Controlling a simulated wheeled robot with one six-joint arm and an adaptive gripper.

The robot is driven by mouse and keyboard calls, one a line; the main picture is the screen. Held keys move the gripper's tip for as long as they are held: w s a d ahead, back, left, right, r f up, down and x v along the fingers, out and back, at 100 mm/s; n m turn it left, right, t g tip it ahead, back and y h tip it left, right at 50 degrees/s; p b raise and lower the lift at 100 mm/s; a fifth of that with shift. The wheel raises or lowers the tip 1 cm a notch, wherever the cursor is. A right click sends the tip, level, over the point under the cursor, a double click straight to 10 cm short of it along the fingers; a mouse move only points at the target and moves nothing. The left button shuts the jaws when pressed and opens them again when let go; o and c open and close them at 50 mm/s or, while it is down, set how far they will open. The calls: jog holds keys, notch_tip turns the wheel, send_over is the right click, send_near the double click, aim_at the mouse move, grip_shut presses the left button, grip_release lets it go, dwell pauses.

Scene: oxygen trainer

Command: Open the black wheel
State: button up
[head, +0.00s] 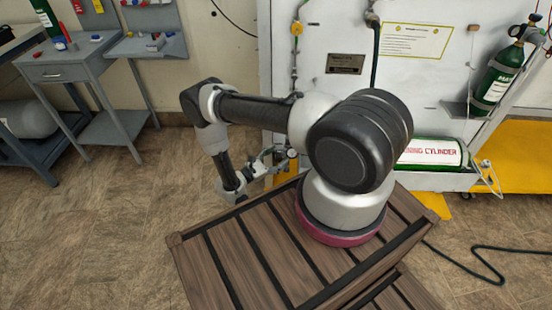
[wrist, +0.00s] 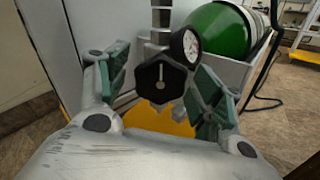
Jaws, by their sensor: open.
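The black wheel (wrist: 160,80) is a dark faceted knob with a pale pointer line on its face, at the upper middle of the wrist view. A grey ribbed pipe rises above it, and a round white-faced gauge (wrist: 186,45) sits just right of it. My gripper (wrist: 160,70) is open, with one green-padded finger on each side of the wheel. Gaps show between the pads and the wheel; I cannot tell the remaining depth. In the head view my gripper (head: 270,162) is beside the white panel, and the wheel cannot be made out clearly there.
A green cylinder (wrist: 218,32) lies in a light tray right of the gauge. The white panel (head: 420,85) stands behind my arm, with an upright green cylinder (head: 497,75) at right. A grey workbench (head: 75,65) stands at left. Open floor (head: 85,220) lies left of the slatted platform.

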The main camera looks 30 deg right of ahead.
jog(key=c, duration=1)
jog(key=shift+c, duration=0.2)
